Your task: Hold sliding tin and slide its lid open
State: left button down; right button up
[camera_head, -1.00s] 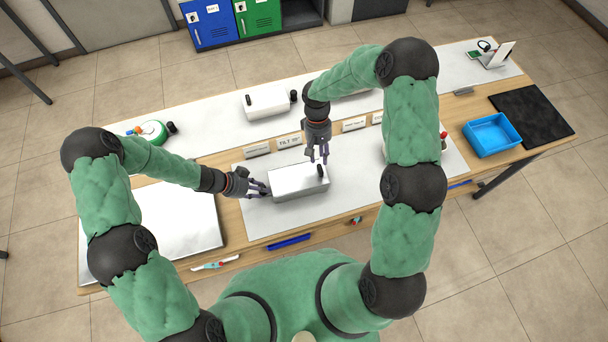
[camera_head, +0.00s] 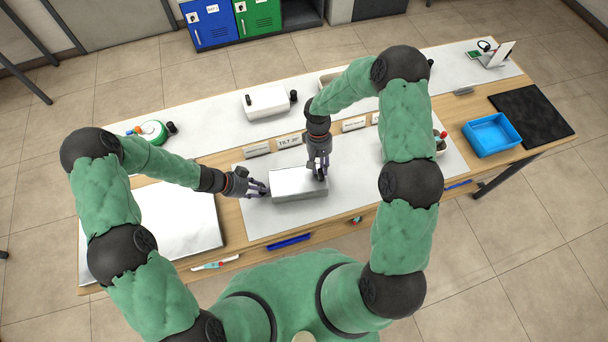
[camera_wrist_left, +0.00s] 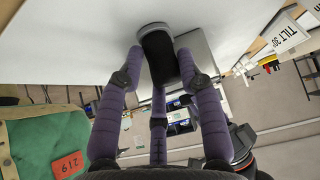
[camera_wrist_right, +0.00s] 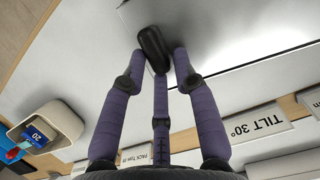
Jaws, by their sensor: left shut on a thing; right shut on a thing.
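The sliding tin (camera_head: 298,184) is a silver-white box lying on the white mat in the middle of the table. My left gripper (camera_head: 264,190) is at its left end, shut on a black knob (camera_wrist_left: 158,57) there, which shows between the fingers in the left wrist view. My right gripper (camera_head: 319,175) is above the right part of the tin, shut on a black grip on the lid; in the right wrist view this lid grip (camera_wrist_right: 153,48) sits at the fingertips. The lid looks closed, though my right fingers hide part of it.
A similar white box (camera_head: 267,102) with black knobs stands behind on the back strip. Small label cards, one reading TILT (camera_head: 289,140), stand behind the tin. A blue tray (camera_head: 491,135) and black mat (camera_head: 542,112) lie at right. A silver panel (camera_head: 180,222) lies at left.

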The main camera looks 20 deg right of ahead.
jog(key=shift+a, duration=0.1)
grip_shut()
jog(key=o, duration=1.1)
grip_release()
jog(key=shift+f, duration=0.1)
jog(key=shift+c, duration=0.2)
jog(key=shift+d, duration=0.2)
jog(key=shift+w, duration=0.1)
jog(key=v, duration=1.2)
